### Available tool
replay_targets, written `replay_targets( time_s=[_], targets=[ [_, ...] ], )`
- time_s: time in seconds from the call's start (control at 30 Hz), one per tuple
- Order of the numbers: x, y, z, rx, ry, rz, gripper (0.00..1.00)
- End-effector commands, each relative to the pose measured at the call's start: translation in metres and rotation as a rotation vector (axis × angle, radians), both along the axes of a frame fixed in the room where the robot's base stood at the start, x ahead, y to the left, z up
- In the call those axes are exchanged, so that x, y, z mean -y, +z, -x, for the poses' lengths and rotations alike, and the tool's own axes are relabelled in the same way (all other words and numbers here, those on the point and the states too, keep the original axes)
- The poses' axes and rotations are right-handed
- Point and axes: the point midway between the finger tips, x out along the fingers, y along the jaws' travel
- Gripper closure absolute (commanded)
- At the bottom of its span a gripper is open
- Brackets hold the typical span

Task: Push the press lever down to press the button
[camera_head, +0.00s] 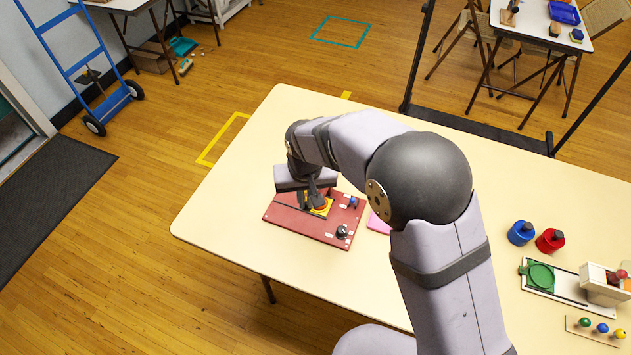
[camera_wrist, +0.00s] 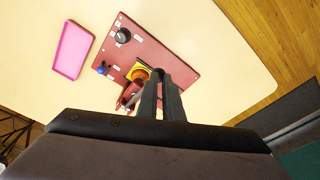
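A red board (camera_head: 300,230) lies on the table. It carries a yellow square plate (camera_head: 328,209) with an orange-red button (camera_wrist: 140,74) on it. My gripper (camera_head: 315,201) points down over the board, right by the yellow plate. In the wrist view its two dark fingers (camera_wrist: 160,74) lie close together, with nothing clearly held between them, and their tips overlap the button's right side. A thin dark bar (camera_head: 295,206), perhaps the press lever, runs along the board beside the gripper. The fingers hide part of this area, and I cannot tell whether they touch the lever or button.
The board also has a black knob (camera_wrist: 123,35) and a blue knob (camera_wrist: 101,69). A pink tray (camera_wrist: 70,50) lies beside it. Blue (camera_head: 521,233) and red (camera_head: 550,240) containers and a green round piece (camera_head: 541,276) stand at the table's right. The table's left part is clear.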

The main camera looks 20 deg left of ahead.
Motion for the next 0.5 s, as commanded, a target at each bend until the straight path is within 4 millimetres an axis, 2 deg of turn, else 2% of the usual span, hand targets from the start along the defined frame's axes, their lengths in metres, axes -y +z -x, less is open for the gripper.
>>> replay_targets(
  time_s=[0.27,0.5],
  targets=[
    [0.002,-0.002,0.002,-0.006,-0.001,0.006,0.94],
    [0.002,0.009,0.002,-0.005,0.000,0.005,0.94]
  ],
)
